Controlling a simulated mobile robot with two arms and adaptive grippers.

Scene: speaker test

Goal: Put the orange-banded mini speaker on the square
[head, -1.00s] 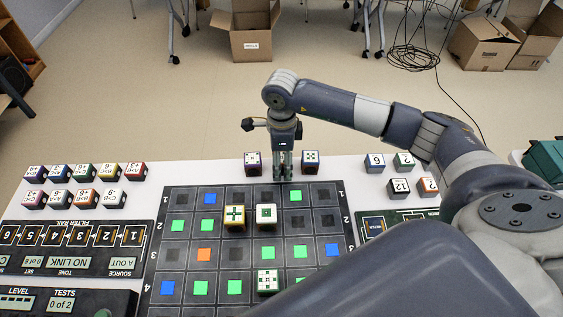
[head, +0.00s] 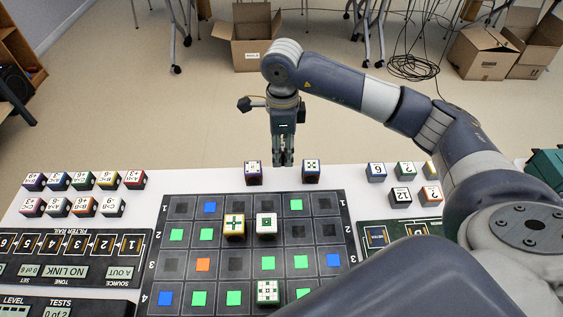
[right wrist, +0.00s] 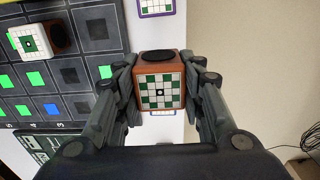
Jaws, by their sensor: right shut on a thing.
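The mini speaker (right wrist: 160,91) is in the right wrist view, a small cube with orange-brown edges, a green-and-white checked face and a dark oval on one side. My right gripper (head: 283,162) is shut on it, with a finger on each side. In the head view the fingers hang over the table's far edge, between two cubes, and I cannot make out the held speaker there. The dark board (head: 236,264) bears green, blue and black squares and one orange square (head: 203,265). Which square the task means is not clear. My left gripper is not in view.
A purple-edged cube (head: 254,173) and a blue-edged cube (head: 311,171) stand behind the board. A yellow cube (head: 234,226), a white cube (head: 266,226) and a green cube (head: 267,292) stand on it. More cubes and panels flank the board.

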